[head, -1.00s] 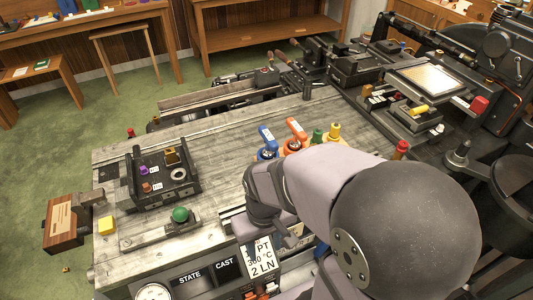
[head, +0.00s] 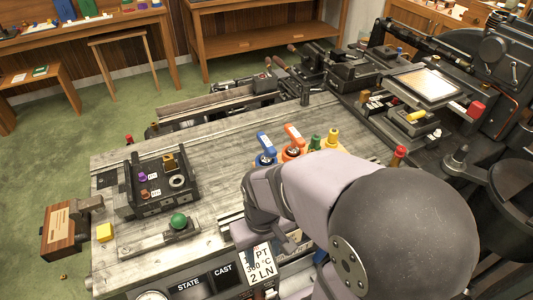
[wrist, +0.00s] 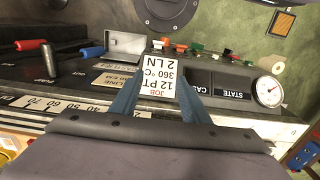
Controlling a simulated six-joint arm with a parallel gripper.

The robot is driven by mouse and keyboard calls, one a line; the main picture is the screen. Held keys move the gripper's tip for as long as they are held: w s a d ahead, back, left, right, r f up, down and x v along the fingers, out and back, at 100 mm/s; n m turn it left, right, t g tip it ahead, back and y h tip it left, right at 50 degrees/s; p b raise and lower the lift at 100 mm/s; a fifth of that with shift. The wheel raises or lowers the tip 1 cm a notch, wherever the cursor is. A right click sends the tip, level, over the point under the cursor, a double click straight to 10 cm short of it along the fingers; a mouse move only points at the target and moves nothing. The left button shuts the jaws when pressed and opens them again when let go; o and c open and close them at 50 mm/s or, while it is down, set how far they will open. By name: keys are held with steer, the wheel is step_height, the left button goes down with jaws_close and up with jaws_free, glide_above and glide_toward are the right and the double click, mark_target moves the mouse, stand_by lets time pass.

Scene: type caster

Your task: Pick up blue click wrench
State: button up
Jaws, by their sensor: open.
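The blue click wrench (head: 264,141) stands on the machine bed near its back right, with a blue handle and a white label. An orange one like it (head: 293,136) stands just to its right. My gripper (head: 290,241) is near the front edge of the bed, over the front panel, well apart from the blue wrench. In the wrist view my gripper (wrist: 160,98) has its two blue-grey fingers spread around a white job card (wrist: 157,88), which lies beyond them. It is empty. I cannot make out the blue click wrench for certain in the wrist view.
Green (head: 315,143) and yellow (head: 333,137) knobs stand right of the wrenches. A black block with small coloured pieces (head: 150,204) and a green knob (head: 179,221) are on the left. My arm covers the right front.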

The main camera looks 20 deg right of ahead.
stand_by(0.7)
step_height(320, 180, up, 14)
steer(key=r+t+p, duration=0.1)
steer(key=t+p, duration=0.2)
steer(key=t, duration=0.2)
glide_above(266, 141)
steer(key=s, duration=0.2)
steer(key=shift+s+d+f, duration=0.2)
steer(key=shift+d+f, duration=0.05)
steer(key=shift+d, duration=0.05)
steer(key=shift+s+a+p+x, duration=0.15)
steer(key=shift+p+x, duration=0.6)
steer(key=shift+x, duration=1.05)
steer(key=shift+s+a+p+x, duration=0.15)
steer(key=shift+p+x, duration=0.55)
steer(key=shift+x, duration=1.15)
steer(key=shift+f, duration=0.15)
jaws_close()
